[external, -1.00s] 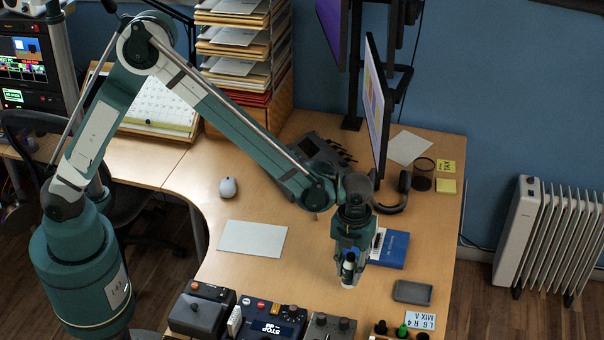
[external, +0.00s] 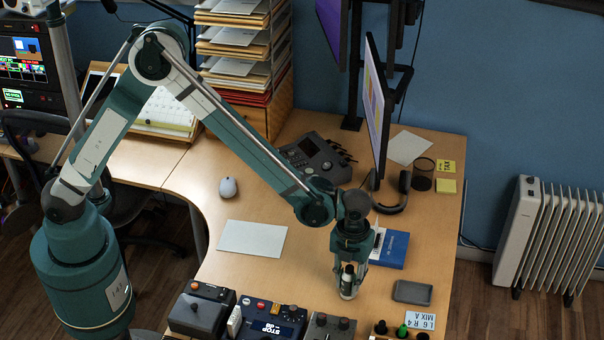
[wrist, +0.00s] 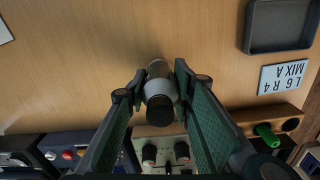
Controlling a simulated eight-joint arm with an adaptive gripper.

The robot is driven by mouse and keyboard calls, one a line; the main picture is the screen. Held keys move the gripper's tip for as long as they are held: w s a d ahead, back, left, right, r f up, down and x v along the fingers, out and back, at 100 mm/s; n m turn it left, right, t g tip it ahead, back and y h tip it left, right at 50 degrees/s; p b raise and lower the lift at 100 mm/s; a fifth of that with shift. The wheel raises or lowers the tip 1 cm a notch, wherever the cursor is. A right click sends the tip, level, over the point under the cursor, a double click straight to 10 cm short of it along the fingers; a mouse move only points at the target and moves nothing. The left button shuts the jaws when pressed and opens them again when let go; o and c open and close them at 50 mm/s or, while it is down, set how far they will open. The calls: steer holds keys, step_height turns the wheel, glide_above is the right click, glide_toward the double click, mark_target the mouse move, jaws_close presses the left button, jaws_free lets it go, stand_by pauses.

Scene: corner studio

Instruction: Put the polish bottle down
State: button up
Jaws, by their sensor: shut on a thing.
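The polish bottle (external: 348,288) is small, with a pale body and a dark cap. It is between the fingers of my gripper (external: 349,274), low over the wooden desk near its front edge. In the wrist view the bottle (wrist: 160,92) shows cap toward the camera, with the fingers of my gripper (wrist: 158,98) closed on either side of it. It looks upright. I cannot tell whether its base touches the desk.
A dark grey tray (external: 413,292) and a "L6 R4 MIX A" card (external: 419,321) lie to the right. A blue book (external: 392,250) lies behind. Control boxes (external: 272,316) line the front edge. A white sheet (external: 252,237) lies to the left, with bare desk between.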

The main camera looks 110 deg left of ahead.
mark_target(350, 267)
steer(key=shift+f, duration=0.15)
steer(key=o, duration=0.9)
step_height(350, 267, up, 12)
steer(key=shift+r+p, duration=0.2)
steer(key=shift+p, duration=0.8)
stand_by(0.3)
